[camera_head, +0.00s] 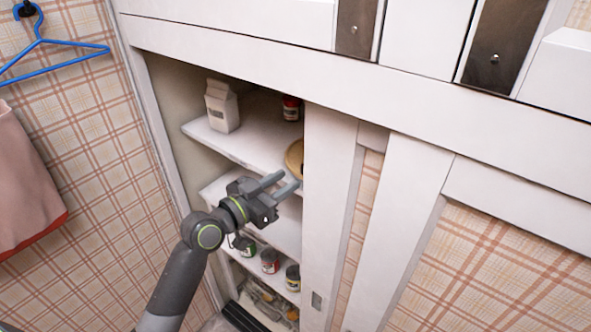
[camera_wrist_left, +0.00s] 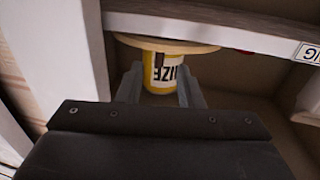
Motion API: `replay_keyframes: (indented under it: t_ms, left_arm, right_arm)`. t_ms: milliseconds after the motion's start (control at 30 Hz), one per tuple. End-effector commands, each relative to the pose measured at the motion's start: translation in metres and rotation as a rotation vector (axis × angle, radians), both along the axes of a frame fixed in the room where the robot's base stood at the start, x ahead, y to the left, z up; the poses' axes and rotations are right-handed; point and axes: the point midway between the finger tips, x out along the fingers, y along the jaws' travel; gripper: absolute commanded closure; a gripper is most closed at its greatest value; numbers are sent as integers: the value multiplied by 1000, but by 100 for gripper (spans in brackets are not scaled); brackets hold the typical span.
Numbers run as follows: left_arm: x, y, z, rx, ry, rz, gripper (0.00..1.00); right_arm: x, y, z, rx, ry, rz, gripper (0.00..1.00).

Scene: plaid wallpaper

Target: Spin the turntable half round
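The turntable is a round tan wooden disc (camera_head: 294,158) on the upper shelf, partly hidden by a white upright panel. In the left wrist view, which looks upside down, the disc (camera_wrist_left: 150,44) carries a yellow and white can (camera_wrist_left: 164,72) with black lettering. My left gripper (camera_head: 291,181) is open and empty, just below and in front of the disc in the head view. In the left wrist view its two fingers (camera_wrist_left: 160,88) frame the can. I cannot tell whether they touch it or the disc. My right gripper is not in view.
A white carton (camera_head: 222,106) and a red can (camera_head: 291,107) stand on the upper shelf (camera_head: 245,146). Several cans stand on a lower shelf, including a red one (camera_head: 270,261). A white panel (camera_head: 329,200) borders the opening on the right. A blue hanger (camera_head: 50,58) hangs left.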

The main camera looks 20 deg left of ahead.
Motion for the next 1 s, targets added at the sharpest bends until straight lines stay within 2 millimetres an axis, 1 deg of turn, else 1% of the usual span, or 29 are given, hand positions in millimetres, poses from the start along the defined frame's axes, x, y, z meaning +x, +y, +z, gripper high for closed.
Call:
replay_keyframes:
  t_ms: [33, 100, 300, 667, 767, 900, 933, 1000]
  left_arm:
    - [9, -5, 4, -4, 0, -1, 67]
    - [18, -10, 3, -3, 1, -1, 67]
    - [33, -19, 1, -1, 0, 0, 67]
    - [37, -20, 0, 1, 0, 0, 67]
    - [37, -20, 0, 1, 0, 0, 78]
    - [37, -20, 0, 1, 0, 0, 97]
    - [37, -20, 0, 1, 0, 0, 100]
    - [37, -20, 0, 1, 0, 0, 100]
  right_arm:
    - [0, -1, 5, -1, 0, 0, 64]
    - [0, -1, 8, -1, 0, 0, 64]
    - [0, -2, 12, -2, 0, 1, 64]
    - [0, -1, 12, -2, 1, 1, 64]
    - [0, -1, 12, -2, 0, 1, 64]
    - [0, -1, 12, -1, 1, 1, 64]
    - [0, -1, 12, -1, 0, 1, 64]
    - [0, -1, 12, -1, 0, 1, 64]
